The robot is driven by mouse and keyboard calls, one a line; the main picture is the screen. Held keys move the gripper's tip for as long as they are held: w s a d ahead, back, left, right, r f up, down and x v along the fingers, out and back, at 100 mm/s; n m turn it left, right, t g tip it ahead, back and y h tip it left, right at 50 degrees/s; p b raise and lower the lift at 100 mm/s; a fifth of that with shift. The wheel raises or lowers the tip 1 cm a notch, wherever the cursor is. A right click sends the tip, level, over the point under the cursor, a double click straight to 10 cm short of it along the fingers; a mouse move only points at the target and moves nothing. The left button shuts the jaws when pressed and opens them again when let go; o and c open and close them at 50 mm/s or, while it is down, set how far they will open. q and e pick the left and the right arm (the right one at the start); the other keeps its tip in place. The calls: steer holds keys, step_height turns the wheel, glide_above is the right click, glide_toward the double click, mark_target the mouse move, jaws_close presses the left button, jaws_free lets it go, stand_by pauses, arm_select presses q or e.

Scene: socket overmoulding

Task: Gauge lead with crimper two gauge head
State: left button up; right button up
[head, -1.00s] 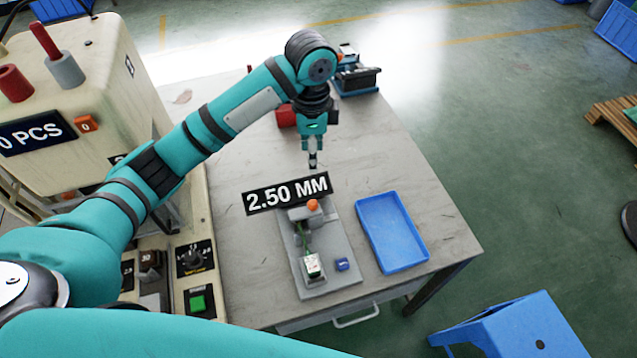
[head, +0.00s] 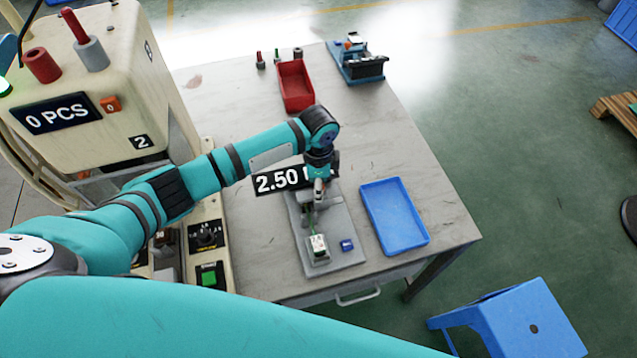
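The gauge is a grey plate (head: 342,225) on the table, with a black display (head: 277,181) whose visible part reads "2.50". A green strip (head: 312,224) runs along the plate to a small white-and-green block (head: 318,249). A small blue block (head: 346,245) lies beside it. My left gripper (head: 318,192) points down over the far part of the gauge and hides the gauge head and the end of the display. Whether its fingers are open, or touch or hold anything, is too small to tell. I cannot make out a separate lead. My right gripper is out of view.
A blue tray (head: 423,244) lies right of the gauge. A red bin (head: 296,86) and a blue-and-black device (head: 356,61) stand at the table's back. A cream machine (head: 90,75) showing "0 PCS" stands left. A blue stool (head: 515,318) stands front right. The table's right middle is clear.

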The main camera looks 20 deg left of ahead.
arm_select(q)
steer(key=shift+f, duration=0.1)
jaws_close()
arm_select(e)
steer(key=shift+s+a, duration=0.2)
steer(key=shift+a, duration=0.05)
